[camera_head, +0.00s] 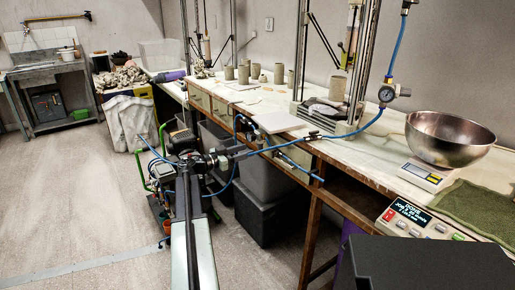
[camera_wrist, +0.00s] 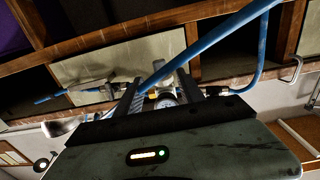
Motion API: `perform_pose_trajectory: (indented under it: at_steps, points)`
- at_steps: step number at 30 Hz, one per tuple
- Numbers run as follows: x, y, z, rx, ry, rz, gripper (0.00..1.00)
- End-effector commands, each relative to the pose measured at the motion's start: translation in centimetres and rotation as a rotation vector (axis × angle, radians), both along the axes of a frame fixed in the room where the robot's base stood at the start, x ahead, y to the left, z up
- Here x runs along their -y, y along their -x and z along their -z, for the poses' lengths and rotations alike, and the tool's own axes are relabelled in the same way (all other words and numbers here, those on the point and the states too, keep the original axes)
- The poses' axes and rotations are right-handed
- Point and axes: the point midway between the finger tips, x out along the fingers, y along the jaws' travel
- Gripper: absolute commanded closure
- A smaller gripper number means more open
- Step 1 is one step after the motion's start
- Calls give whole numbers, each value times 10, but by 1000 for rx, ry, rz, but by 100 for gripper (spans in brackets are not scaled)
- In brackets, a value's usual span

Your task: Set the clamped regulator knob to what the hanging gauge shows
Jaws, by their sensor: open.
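The hanging gauge (camera_head: 387,94) is a small round dial on a blue hose, at the right in the head view; its reading is too small to make out. The clamped regulator (camera_head: 250,130) sits at the table's front edge, with blue hose running by it. My gripper (camera_head: 222,158) is in front of that edge, partly confused with the hoses. In the wrist view my gripper (camera_wrist: 162,92) is open, one dark finger on each side of a pale and metallic fitting that appears to be the regulator (camera_wrist: 164,84). I cannot tell whether the fingers touch it, and its knob setting is unreadable.
The long table (camera_head: 350,160) holds clay cylinders, a steel bowl (camera_head: 449,137) on a scale and a green cloth (camera_head: 465,212). A blue hose (camera_wrist: 215,37) crosses close above my gripper in the wrist view. Dark bins (camera_head: 262,212) stand below. Open floor lies left.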

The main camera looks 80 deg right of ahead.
Motion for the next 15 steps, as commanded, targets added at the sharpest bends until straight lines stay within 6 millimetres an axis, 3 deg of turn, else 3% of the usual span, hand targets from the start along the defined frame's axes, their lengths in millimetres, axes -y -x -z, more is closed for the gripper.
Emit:
perform_pose_trajectory:
  at_steps: [6, 15]
  points:
    - [29, 32, 0, 0, -1, 2, 55]
    - [43, 48, 0, 0, -3, 0, 55]
